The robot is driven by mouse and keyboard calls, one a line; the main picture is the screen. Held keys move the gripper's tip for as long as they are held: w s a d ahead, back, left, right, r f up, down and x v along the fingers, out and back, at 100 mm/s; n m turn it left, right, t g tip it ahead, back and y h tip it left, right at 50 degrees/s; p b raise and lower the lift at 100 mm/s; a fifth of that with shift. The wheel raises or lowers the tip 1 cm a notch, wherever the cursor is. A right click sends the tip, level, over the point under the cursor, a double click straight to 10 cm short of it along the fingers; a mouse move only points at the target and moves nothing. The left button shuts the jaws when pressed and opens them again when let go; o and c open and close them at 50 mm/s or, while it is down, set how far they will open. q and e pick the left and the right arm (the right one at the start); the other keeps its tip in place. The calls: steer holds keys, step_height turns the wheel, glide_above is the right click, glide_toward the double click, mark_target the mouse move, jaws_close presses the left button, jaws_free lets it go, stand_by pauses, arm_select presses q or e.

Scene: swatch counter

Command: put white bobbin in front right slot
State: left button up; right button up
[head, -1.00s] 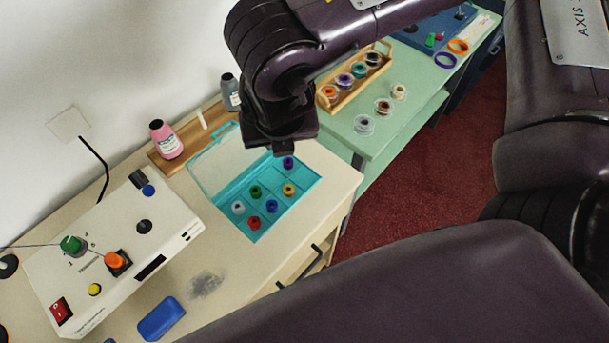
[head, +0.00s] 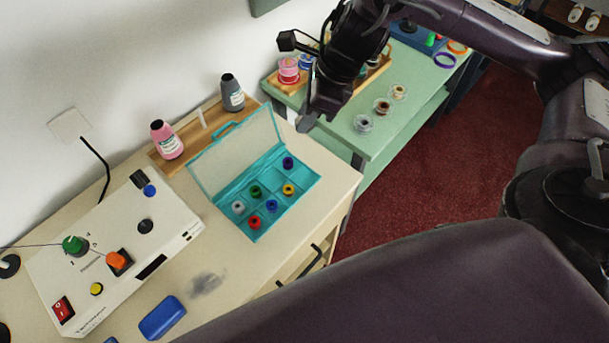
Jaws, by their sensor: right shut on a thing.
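The open teal case (head: 236,222) stands on the cream counter, its clear lid (head: 235,155) tilted up at the back. A white bobbin (head: 238,207) sits in a slot at the left of the case. The compartment at the front right corner (head: 305,180) looks empty. My right gripper (head: 308,122) is above the counter's back right edge, behind and right of the case and apart from it. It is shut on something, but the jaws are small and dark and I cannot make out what. My left gripper is not in view.
Green (head: 255,192), red (head: 254,223), blue (head: 271,206), yellow (head: 288,189) and purple (head: 288,162) bobbins sit in the case. Bottles (head: 232,93) stand behind it. Several loose bobbins (head: 382,106) lie on the green table at right. A white control box (head: 120,245) stands left.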

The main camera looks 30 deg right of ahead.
steer(key=n, duration=0.1)
steer(key=b, duration=0.4)
glide_above(303, 178)
steer(key=d, duration=0.1)
steer(key=f, duration=1.5)
steer(key=shift+s+d+f, duration=0.1)
steer(key=shift+s+f, duration=0.1)
steer(key=shift+s, duration=0.1)
step_height(303, 178, down, 4)
steer(key=shift+f, duration=0.25)
steer(key=shift+f, duration=0.1)
steer(key=o, duration=0.6)
steer(key=shift+o, duration=0.2)
